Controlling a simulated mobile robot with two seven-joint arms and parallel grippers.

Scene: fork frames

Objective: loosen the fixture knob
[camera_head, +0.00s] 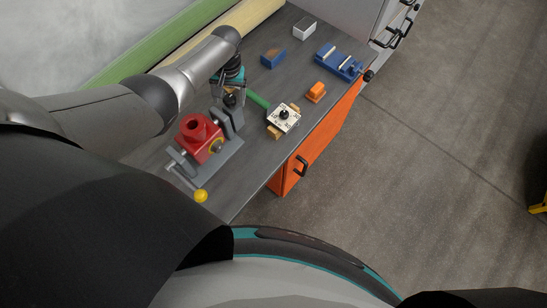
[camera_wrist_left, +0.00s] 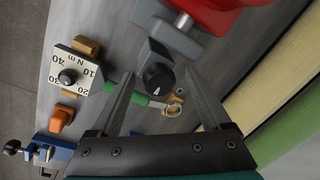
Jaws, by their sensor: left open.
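The fixture knob (camera_wrist_left: 157,78) is a round black knob with a pale line, on a dark grey block of the fixture. In the head view the knob (camera_head: 230,100) shows just below my left gripper (camera_head: 233,88). The fixture also bears a red block (camera_head: 200,138) with a round opening on top. In the left wrist view my left gripper (camera_wrist_left: 162,82) is open. Its two fingers lie on either side of the knob in the picture, with gaps visible; their height over it is hard to judge. My right gripper is not in view.
A white dial plate (camera_head: 284,117) marked N m stands beside a green-handled tool (camera_head: 258,100). An orange block (camera_head: 316,91), a blue block (camera_head: 273,58), a white box (camera_head: 304,29) and a blue vise (camera_head: 338,62) stand farther along the grey bench. A yellow ball (camera_head: 200,196) sits near its edge.

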